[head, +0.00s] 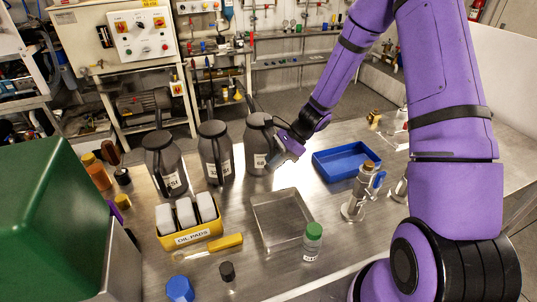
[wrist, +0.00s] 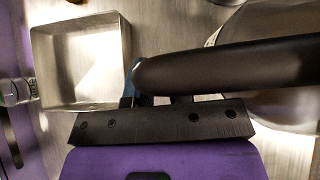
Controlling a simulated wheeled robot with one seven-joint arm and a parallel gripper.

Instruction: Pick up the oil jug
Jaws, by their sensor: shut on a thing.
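Three dark grey jugs with white labels stand in a row on the steel bench: a left jug (head: 166,160), a middle jug (head: 214,150) and a right jug (head: 257,143). The label writing is too small to read surely, so I cannot tell by it which holds oil. My gripper (head: 281,152) is at the right side of the right jug. In the wrist view, my gripper (wrist: 155,98) is shut on the dark handle (wrist: 235,70) of this jug, whose body (wrist: 285,105) shows at right. The fingertips are mostly hidden. The jug looks upright and at bench level.
A shallow metal tray (head: 255,222) lies in front of the jugs. A blue tray (head: 318,165) is to their right. A green block (head: 45,205) fills the left.

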